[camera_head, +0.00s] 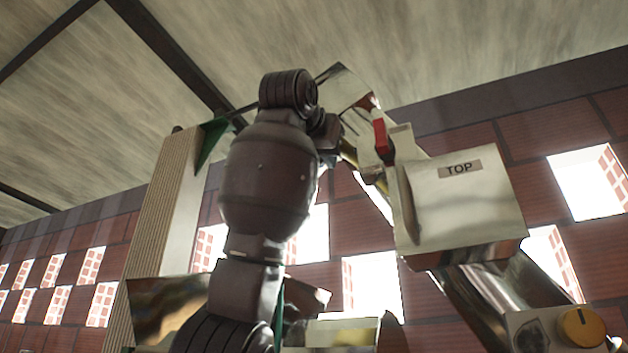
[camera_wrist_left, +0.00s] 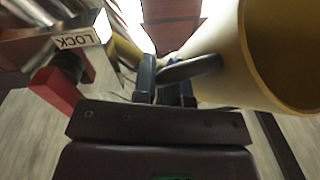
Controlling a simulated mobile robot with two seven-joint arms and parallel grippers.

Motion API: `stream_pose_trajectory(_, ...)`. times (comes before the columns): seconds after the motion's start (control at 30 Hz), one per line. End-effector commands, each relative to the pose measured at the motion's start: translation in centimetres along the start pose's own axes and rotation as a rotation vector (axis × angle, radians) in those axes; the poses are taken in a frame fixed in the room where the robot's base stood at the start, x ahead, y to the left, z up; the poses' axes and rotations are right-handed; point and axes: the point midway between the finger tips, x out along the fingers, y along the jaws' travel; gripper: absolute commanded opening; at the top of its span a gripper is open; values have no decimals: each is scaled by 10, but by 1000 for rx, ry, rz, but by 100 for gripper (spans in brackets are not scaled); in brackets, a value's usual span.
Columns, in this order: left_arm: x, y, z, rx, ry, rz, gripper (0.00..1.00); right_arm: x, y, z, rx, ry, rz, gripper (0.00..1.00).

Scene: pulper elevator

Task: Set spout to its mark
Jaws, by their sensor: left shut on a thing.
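The spout shows in the left wrist view as a wide cream-yellow tube (camera_wrist_left: 275,50) with a dark handle (camera_wrist_left: 205,67) on its side. My left gripper (camera_wrist_left: 167,85) is shut on that handle. In the head view my left arm rises in front of the machine, and its gripper (camera_head: 333,140) is up beside the machine head, partly hidden by the wrist. A shiny metal piece (camera_head: 343,88) above the gripper appears to be part of the spout. The mark cannot be made out. My right gripper is not in view.
A red lever (camera_head: 380,131) stands close right of the gripper; it also shows in the wrist view (camera_wrist_left: 55,92) near a LOCK label (camera_wrist_left: 75,41). A metal box labelled TOP (camera_head: 460,200) is to the right, above a yellow knob (camera_head: 581,328). A ribbed pale post (camera_head: 165,220) stands left.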

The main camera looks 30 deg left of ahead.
Motion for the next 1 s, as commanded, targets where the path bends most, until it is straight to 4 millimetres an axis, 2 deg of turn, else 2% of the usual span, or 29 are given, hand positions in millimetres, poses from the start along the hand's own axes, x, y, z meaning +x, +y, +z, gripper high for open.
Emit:
stream_pose_trajectory(0.37, 1, 4, -2, 0, -5, -35, 0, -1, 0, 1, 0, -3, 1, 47)
stream_pose_trajectory(0.4, 1, 4, -2, 0, -5, -34, 14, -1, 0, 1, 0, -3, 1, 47)
stream_pose_trajectory(0.47, 1, 4, -2, 0, -5, -34, 23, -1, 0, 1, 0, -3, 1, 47)
stream_pose_trajectory(0.77, 0, 4, -2, 0, -5, -33, 23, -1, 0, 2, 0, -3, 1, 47)
stream_pose_trajectory(0.87, -7, 4, -2, 0, -4, -33, 23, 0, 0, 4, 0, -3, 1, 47)
stream_pose_trajectory(1.0, -26, 6, 0, 0, -3, -33, 23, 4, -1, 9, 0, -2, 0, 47)
